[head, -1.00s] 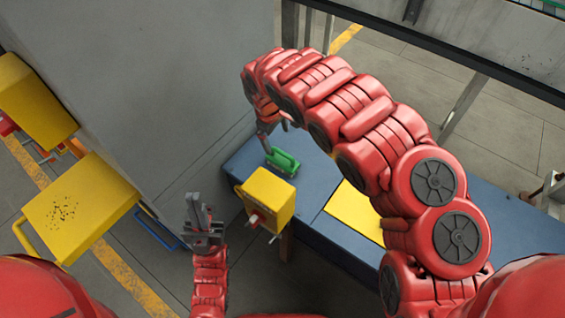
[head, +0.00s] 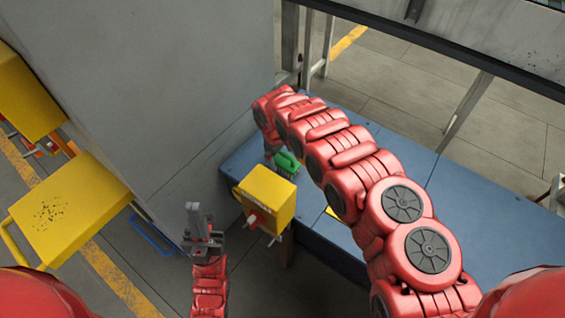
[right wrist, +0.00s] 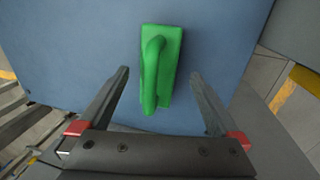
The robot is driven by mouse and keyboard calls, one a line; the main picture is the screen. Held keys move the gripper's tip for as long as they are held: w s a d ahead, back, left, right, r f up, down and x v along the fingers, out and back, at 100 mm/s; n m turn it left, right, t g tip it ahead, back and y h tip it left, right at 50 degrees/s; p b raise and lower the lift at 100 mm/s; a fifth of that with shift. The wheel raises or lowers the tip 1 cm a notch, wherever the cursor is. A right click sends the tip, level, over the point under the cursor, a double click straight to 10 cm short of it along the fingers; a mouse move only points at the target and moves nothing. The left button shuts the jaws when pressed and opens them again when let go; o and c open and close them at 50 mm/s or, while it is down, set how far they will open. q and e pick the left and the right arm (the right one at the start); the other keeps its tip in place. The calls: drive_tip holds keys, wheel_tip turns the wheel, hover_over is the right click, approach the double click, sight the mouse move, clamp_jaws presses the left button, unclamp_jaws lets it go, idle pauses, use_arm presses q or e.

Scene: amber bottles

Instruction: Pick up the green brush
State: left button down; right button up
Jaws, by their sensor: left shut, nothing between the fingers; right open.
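The green brush (head: 287,160) lies on the blue tabletop (head: 460,203) near its left end, partly hidden by my right arm in the head view. In the right wrist view the green brush (right wrist: 160,65) shows its raised handle, with the long side running away from the gripper. My right gripper (right wrist: 160,82) is open, its two fingers apart on either side of the brush's near end, nothing held. In the head view the right gripper (head: 270,156) is mostly hidden beside the brush. My left gripper (head: 203,220) is shut and empty, left of the table.
A large grey cabinet (head: 150,80) rises to the left. A yellow cart (head: 68,208) stands at far left. The table's right part is clear.

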sight(282, 160)
drive_tip(key=f, duration=0.3)
drive_tip(key=shift+w+d+f+b, duration=0.15)
drive_tip(key=shift+w+b, duration=0.15)
drive_tip(key=shift+b, duration=0.05)
clamp_jaws()
drive_tip(key=shift+r, duration=0.2)
wheel_tip(282, 160, up, 10)
drive_tip(key=shift+f+p, duration=0.1)
drive_tip(key=shift+p, duration=0.55)
